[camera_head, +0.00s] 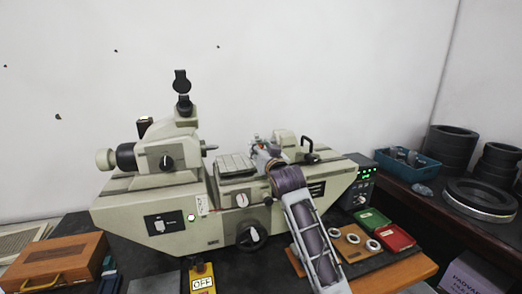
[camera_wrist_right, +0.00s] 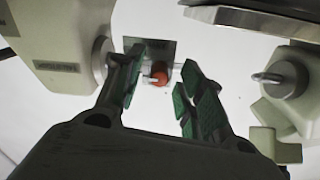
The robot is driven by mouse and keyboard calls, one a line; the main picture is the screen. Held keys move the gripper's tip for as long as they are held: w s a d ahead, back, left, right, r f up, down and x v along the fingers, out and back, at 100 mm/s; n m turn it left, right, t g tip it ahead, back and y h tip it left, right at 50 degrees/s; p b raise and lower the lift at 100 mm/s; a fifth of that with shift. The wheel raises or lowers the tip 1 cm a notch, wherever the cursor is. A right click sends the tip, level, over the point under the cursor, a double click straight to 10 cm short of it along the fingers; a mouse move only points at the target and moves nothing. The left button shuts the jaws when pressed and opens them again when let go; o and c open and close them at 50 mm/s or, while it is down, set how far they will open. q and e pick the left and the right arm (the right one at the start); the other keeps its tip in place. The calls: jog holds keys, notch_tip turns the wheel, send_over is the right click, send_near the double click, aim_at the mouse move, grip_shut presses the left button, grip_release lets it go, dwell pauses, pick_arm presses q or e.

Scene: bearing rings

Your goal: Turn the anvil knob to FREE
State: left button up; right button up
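The cream measuring machine (camera_head: 150,205) stands on the bench in the head view. My right arm reaches over its front from the bottom right, and my right gripper (camera_head: 262,148) is above the machine bed, near the right-hand head. In the right wrist view my right gripper (camera_wrist_right: 162,88) is open, with green-padded fingers apart. A small orange-red knob (camera_wrist_right: 159,77) shows between the fingertips, in front of a grey plate (camera_wrist_right: 158,48). It appears to be the anvil knob; I cannot tell whether the fingers touch it. Its markings are unreadable. My left gripper is not in view.
A wooden case (camera_head: 55,266) and a yellow OFF box (camera_head: 202,279) are at the front left. A board with rings (camera_head: 352,238), a green tray (camera_head: 372,219) and a red tray (camera_head: 394,238) lie right of my arm. Black rings (camera_head: 482,198) are far right.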

jog(key=shift+w+a, duration=0.1)
jog(key=shift+w, duration=0.15)
grip_shut()
